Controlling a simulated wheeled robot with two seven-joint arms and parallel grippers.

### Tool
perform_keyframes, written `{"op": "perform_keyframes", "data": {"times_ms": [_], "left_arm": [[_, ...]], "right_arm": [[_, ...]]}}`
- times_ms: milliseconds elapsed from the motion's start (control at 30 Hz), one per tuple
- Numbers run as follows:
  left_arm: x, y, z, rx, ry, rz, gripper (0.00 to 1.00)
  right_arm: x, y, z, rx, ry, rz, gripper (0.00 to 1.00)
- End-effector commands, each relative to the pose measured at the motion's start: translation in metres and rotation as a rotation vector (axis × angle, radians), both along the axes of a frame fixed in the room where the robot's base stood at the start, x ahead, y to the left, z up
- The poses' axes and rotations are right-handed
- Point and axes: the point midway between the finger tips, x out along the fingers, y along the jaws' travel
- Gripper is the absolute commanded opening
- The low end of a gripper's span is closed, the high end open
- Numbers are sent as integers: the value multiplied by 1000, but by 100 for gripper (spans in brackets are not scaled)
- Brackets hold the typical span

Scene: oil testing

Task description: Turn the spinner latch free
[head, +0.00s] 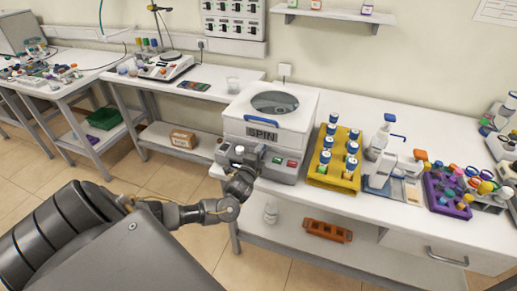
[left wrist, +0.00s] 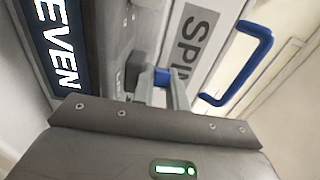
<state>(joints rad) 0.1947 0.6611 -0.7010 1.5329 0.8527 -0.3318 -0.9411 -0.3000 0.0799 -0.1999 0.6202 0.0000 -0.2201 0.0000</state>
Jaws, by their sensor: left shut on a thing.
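The spinner (head: 298,120) is a white box with a round window in its lid, a blue lid handle (head: 261,121) and a SPIN label (head: 262,134). My left gripper (head: 246,150) is at its front face, just below the label. The left wrist view shows the gripper's fingers (left wrist: 162,90) shut on a small blue latch (left wrist: 162,77) beside the SPIN label (left wrist: 194,38). The lid handle (left wrist: 247,70) is right of the fingers there. The gripper hides the latch in the head view. The lid looks closed. My right gripper is not in view.
A yellow rack (head: 318,178) with blue-capped bottles stands right of the spinner. Farther right are a spray bottle (head: 380,140) and a purple rack (head: 436,190) of vials. Red and green buttons (head: 291,164) are beside the gripper.

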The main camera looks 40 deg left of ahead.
Motion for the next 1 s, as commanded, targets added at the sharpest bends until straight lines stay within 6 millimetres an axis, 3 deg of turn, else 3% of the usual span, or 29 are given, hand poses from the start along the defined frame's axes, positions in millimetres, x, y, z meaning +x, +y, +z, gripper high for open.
{"op": "perform_keyframes", "data": {"times_ms": [200, 500, 1000], "left_arm": [[1, -5, 1, -7, 4, 167, 0], [3, -6, -1, -3, 5, 333, 0], [3, -6, -2, 1, 4, 405, 0]], "right_arm": [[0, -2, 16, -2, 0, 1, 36], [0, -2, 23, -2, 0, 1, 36], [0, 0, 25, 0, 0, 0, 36]]}}
